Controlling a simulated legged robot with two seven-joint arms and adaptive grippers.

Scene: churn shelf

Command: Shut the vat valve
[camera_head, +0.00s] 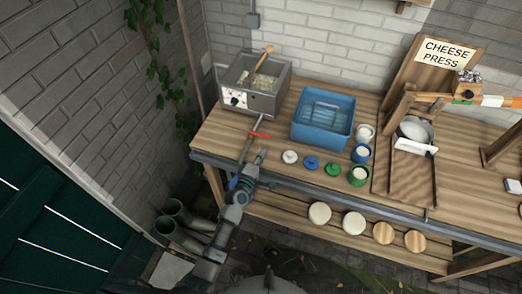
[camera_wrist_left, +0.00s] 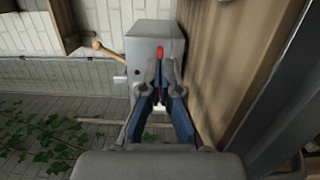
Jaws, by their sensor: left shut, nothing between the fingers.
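The vat (camera_head: 255,103) is a grey metal box at the left end of the wooden bench, with a wooden-handled tool in it. Its valve (camera_head: 260,134) shows a red handle low at the vat's front, sticking out to the right in the head view. My left gripper (camera_head: 262,153) is shut and empty, just in front of and below the red handle. In the left wrist view the red handle (camera_wrist_left: 159,51) shows against the vat (camera_wrist_left: 145,35), just beyond the tips of my left gripper (camera_wrist_left: 160,66). Whether they touch cannot be told. My right gripper is not in view.
A blue tub (camera_head: 322,122) stands right of the vat. Several small lids and pots lie near the bench's front edge (camera_head: 300,183). The cheese press (camera_head: 412,130) is further right. Round cheeses (camera_head: 353,222) sit on the lower shelf. Metal cans (camera_head: 175,215) stand on the floor at left.

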